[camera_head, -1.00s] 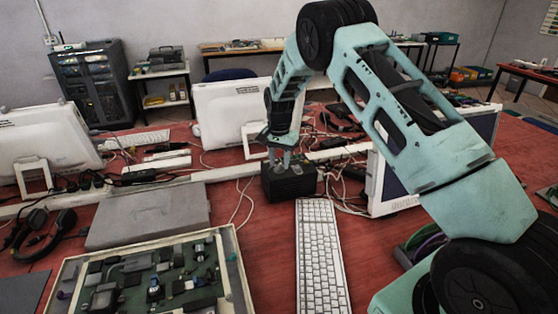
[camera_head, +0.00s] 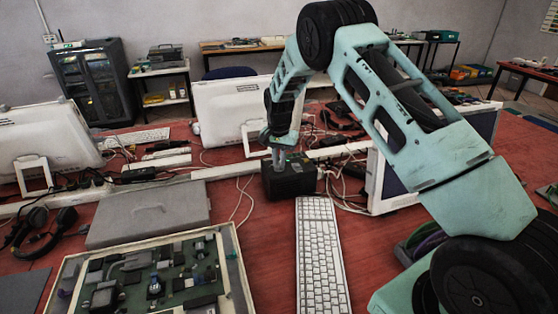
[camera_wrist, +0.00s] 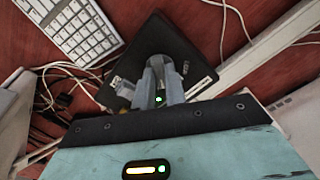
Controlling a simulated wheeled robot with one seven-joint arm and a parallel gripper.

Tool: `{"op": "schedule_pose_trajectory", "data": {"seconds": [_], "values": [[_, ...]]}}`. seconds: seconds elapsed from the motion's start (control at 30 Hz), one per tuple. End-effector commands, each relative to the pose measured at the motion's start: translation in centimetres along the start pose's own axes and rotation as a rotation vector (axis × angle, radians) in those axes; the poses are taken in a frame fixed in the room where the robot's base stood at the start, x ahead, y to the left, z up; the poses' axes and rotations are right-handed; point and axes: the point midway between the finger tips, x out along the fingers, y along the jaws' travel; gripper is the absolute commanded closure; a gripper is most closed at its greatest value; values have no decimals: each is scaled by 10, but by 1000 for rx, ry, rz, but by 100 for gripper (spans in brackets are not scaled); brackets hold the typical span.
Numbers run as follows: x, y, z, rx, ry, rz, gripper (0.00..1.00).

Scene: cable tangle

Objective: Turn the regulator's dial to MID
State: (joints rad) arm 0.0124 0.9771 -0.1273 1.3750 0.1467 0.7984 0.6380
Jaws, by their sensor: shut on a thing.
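The regulator appears to be the black box (camera_head: 290,184) on the red table, behind the white keyboard. In the wrist view its dark body (camera_wrist: 152,38) lies under my fingers, with a pale label on one side. My gripper (camera_head: 279,163) points down onto the top of the box. In the wrist view my gripper (camera_wrist: 160,80) is shut, its two grey fingers on the dial at the box's top. The dial is hidden by the fingers, so its setting and markings cannot be read. A small green light shows between the fingers.
The white keyboard (camera_head: 320,255) lies in front of the box. A tray of circuit parts (camera_head: 150,278) and a grey closed case (camera_head: 148,215) are to the left. Loose white cables (camera_head: 242,203) run beside the box. A monitor (camera_head: 395,185) stands to the right.

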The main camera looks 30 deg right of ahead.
Motion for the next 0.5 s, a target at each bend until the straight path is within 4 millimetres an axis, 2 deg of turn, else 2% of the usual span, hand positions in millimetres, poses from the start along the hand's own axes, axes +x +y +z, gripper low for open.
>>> {"op": "schedule_pose_trajectory", "data": {"seconds": [0.5], "values": [[0, 0, 0, -383, 0, -1, 100]]}}
